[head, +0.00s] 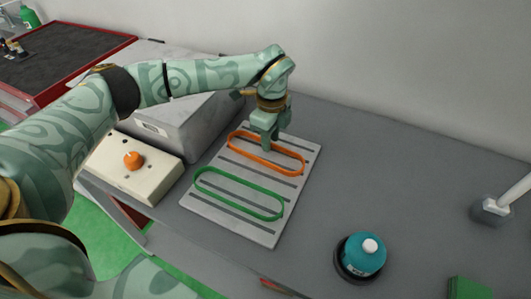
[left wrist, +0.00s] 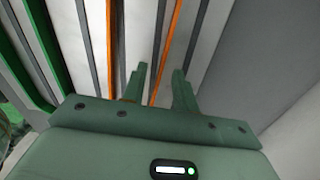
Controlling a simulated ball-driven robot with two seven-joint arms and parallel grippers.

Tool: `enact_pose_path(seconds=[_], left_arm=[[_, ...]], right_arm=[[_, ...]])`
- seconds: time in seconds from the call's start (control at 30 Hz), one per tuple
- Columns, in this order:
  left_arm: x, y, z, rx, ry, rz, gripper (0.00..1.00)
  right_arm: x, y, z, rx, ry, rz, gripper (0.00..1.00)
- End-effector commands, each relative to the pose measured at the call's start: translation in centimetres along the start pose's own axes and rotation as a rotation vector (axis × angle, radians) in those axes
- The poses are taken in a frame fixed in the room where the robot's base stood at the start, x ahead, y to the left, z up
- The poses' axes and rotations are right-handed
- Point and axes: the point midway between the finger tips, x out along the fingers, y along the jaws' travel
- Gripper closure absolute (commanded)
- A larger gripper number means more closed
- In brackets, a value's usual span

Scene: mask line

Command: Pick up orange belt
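The orange belt (head: 285,168) is a flat oval loop lying on a grey slotted tray (head: 255,233), at its far end. The green belt (head: 235,207) lies beside it on the same tray, nearer to me. My left gripper (head: 267,147) points down over the far side of the orange belt. In the left wrist view the left gripper (left wrist: 159,72) is open, with one strand of the orange belt (left wrist: 168,45) running between its fingers. Whether the fingers touch the strand, I cannot tell. My right gripper is not in view.
A beige box with an orange button (head: 134,160) stands left of the tray, and a grey machine (head: 185,125) behind it. A teal round object with a white knob (head: 363,253) is at the front right. A green block (head: 468,288) is at the lower right. The tabletop between is clear.

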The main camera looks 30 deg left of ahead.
Motion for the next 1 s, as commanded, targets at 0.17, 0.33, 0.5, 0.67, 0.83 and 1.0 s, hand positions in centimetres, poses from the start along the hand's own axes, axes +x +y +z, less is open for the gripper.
enact_pose_path(seconds=[0.17, 0.33, 0.5, 0.67, 0.83, 1.0], left_arm=[[0.2, 0.0, 0.0, 0.000, 0.000, -0.002, 0.71], [0.2, 0.0, 0.0, -0.001, 0.000, -0.002, 1.00], [0.2, 0.0, 0.0, 0.000, 0.000, -0.002, 1.00], [0.2, 0.0, 0.0, 0.000, 0.000, -0.002, 1.00], [-0.8, -0.1, 0.0, -0.001, 0.001, -0.004, 1.00], [-3.6, -0.1, 0.0, -0.002, 0.001, -0.007, 1.00]], right_arm=[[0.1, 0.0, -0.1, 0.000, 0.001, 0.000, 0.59], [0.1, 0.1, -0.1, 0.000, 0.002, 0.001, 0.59], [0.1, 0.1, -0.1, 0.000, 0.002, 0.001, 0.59], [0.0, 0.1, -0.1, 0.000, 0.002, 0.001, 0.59], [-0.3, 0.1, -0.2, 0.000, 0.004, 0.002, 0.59], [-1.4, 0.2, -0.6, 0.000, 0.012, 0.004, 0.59]])
